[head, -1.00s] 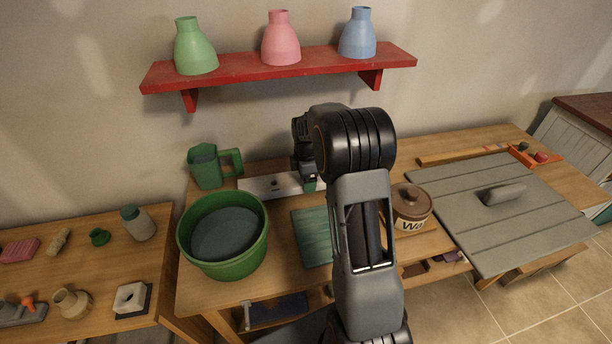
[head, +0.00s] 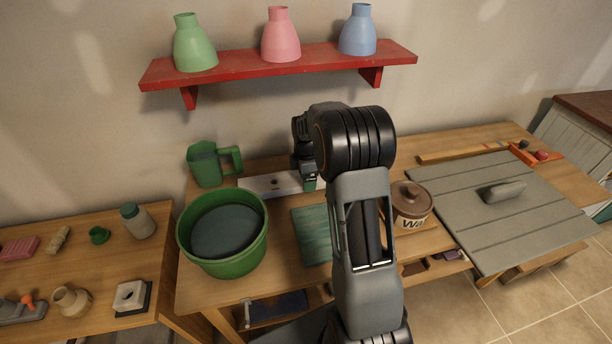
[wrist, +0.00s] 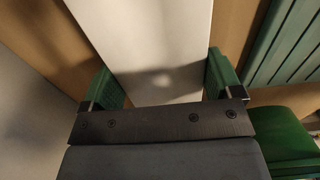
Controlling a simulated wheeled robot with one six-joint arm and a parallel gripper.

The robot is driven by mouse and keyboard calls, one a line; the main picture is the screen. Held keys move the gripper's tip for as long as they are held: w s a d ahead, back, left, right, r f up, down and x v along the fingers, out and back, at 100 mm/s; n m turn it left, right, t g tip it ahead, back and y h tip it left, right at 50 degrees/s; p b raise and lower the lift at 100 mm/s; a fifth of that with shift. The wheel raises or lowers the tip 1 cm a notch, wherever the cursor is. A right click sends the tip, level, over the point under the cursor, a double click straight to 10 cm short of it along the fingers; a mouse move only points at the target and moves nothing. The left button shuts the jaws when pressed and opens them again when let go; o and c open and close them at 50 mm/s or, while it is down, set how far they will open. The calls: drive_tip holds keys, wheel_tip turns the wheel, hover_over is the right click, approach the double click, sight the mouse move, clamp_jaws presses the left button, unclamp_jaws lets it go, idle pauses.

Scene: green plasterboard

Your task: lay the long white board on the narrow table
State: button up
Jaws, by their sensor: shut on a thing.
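The long white board (head: 270,185) shows at the back of the middle wooden table (head: 190,285), near the wall, between the green jug and my gripper. Its right part is hidden behind my arm. In the wrist view the board (wrist: 150,35) runs away from my gripper (wrist: 163,82), whose green fingers stand on either side of it, shut on it. My gripper also shows in the head view (head: 309,182), mostly hidden by my arm. I cannot tell whether the board touches the tabletop, or which table is the narrow one.
A green bucket (head: 254,235), green jug (head: 205,165), teal ridged board (head: 311,235) and brown-lidded jar (head: 410,205) crowd the middle table. A grey panel (head: 490,225) lies to the right. The left table (head: 60,232) holds several small things. A red shelf (head: 270,67) with three vases hangs above.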

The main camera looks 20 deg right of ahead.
drive_tip(key=shift+f, duration=0.3)
drive_tip(key=o, duration=1.1)
drive_tip(key=shift+o, duration=0.2)
drive_tip(key=shift+r, duration=3.75)
